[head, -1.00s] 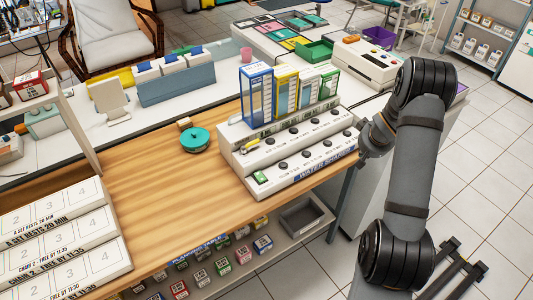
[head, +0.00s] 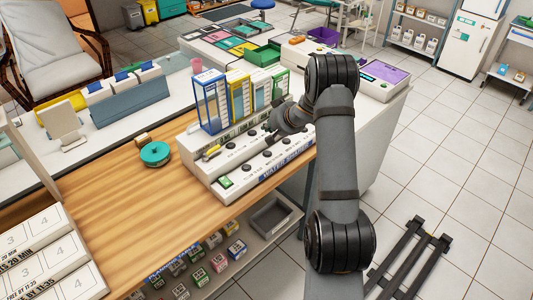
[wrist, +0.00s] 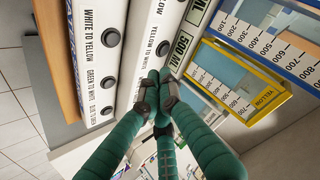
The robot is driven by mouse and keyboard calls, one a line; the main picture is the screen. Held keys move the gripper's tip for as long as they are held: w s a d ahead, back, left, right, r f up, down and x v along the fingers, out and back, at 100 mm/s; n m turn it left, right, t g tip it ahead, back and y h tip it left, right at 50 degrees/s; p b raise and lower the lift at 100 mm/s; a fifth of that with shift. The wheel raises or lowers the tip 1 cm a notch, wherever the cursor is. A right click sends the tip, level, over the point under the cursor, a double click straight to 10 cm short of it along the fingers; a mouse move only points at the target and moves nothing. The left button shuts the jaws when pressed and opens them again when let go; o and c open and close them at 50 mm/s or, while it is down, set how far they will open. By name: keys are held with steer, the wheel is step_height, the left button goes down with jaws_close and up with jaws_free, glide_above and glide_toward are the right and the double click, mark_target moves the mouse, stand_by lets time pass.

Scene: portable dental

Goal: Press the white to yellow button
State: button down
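In the wrist view, the label WHITE TO YELLOW runs along the outer white strip of the panel (wrist: 72,42), and a round dark button (wrist: 113,37) sits beside it. My gripper (wrist: 159,92) has its green fingers drawn together with dark tips touching, nothing between them. The tips are over the second strip, to the right of and below that button in the picture, apart from it. In the head view my gripper (head: 269,129) hangs over the right part of the stepped white panel (head: 228,187), partly hidden by my wrist. Labels are too small to read there.
Other dark buttons line the panel, including one by a YELLOW TO label (wrist: 163,48). Blue (head: 211,103), yellow and green framed measuring containers stand behind the buttons, close to my gripper. A teal round object (head: 155,153) lies on the wooden counter (head: 110,205), largely clear.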

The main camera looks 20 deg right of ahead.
steer(key=shift+d+f, duration=0.1)
steer(key=shift+d, duration=0.05)
steer(key=shift+f, duration=0.1)
steer(key=b, duration=0.9)
glide_above(263, 150)
steer(key=s, duration=0.4)
steer(key=f, duration=0.7)
steer(key=shift+w+d+f, duration=0.15)
steer(key=shift+w+d, duration=0.1)
steer(key=shift+f+b, duration=0.3)
steer(key=shift+f, duration=0.35)
steer(key=shift+f, duration=0.1)
steer(key=shift+f, duration=0.3)
steer(key=shift+f+b, duration=0.3)
steer(key=shift+f, duration=0.1)
steer(key=shift+r, duration=0.1)
steer(key=shift+r+p, duration=0.75)
steer(key=shift+p, duration=0.35)
